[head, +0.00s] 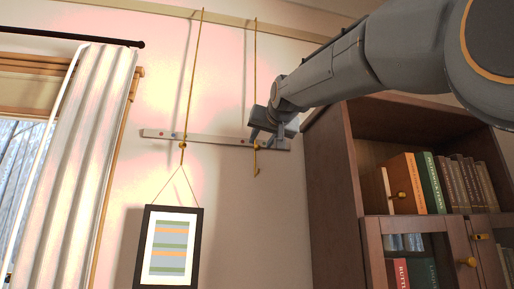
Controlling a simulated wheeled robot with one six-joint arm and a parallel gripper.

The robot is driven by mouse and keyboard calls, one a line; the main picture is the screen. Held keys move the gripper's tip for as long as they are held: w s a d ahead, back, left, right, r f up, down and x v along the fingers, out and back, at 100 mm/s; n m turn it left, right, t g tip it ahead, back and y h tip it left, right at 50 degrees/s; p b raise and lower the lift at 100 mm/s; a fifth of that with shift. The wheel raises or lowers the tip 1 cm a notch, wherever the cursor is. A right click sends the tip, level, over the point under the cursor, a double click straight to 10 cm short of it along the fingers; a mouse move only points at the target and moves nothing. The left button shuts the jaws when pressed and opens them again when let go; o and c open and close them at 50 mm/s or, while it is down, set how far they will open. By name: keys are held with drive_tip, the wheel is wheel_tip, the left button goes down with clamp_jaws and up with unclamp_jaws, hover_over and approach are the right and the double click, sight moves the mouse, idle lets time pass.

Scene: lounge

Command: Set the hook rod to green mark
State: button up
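Two thin brass rods hang from a rail high on the wall. The right rod (254,60) ends in a small empty hook (257,172) and has a brass piece at the height of a pale strip (215,140). The left rod (195,60) holds a black-framed striped picture (170,246) by a cord. My gripper (266,136) is at the right rod, over the strip's right part. Its fingers look apart; whether they touch the rod is unclear.
A dark wooden bookcase (331,190) with books (432,183) and brass knobs stands close at the right, under my arm. A white curtain (80,150) hangs from a dark rod by the window at the left.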

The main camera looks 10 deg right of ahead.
sight(258, 146)
drive_tip(key=shift+w+p, duration=2)
drive_tip(key=shift+w, duration=1.85)
clamp_jaws()
